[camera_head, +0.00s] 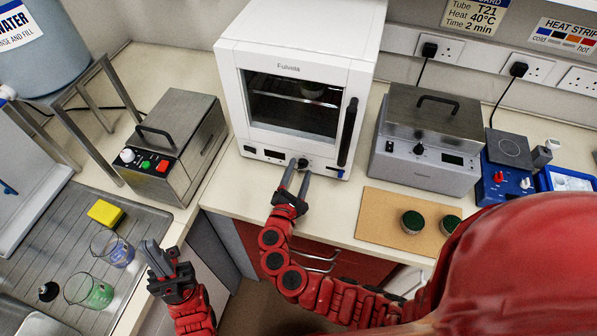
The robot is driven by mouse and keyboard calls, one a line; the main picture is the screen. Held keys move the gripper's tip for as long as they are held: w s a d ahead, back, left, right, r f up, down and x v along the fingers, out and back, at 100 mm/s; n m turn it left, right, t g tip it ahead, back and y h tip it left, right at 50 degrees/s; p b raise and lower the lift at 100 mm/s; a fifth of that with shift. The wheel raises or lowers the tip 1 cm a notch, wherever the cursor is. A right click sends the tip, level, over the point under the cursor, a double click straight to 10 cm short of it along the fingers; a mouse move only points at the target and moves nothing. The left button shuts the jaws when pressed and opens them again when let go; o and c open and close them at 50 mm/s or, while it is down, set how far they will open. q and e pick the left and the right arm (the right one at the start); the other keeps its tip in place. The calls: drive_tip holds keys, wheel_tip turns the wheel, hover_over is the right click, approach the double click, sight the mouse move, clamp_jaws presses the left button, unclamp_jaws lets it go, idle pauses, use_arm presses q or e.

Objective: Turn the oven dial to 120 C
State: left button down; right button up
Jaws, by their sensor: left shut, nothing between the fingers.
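The white oven (297,65) stands at the back of the bench with its glass door shut. Its dark dial (303,163) is on the front panel below the door, partly hidden by my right gripper. My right gripper (299,171) points at the dial, its two fingers apart and their tips at or just in front of it. I cannot tell whether they grip it. The dial's setting and the small display (274,154) are too small to read. My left gripper (149,250) is shut and empty, beside the sink area, away from the oven.
A steel-lidded box with buttons (173,142) stands left of the oven, another lidded unit (428,140) right of it. A cork mat (385,215) carries two green-topped round items. Beakers (90,290) and a yellow sponge (105,213) are near my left gripper.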

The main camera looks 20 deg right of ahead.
clamp_jaws()
drive_tip(key=m+b, duration=0.1)
drive_tip(key=b, duration=0.2)
drive_tip(key=m+b, duration=0.2)
drive_tip(key=b, duration=0.1)
drive_tip(key=shift+f, duration=0.25)
drive_tip(key=shift+r+m+b, duration=0.25)
drive_tip(key=shift+m+b, duration=0.2)
drive_tip(key=shift+m, duration=0.05)
drive_tip(key=shift+o, duration=0.7)
unclamp_jaws()
drive_tip(key=shift+a, duration=0.1)
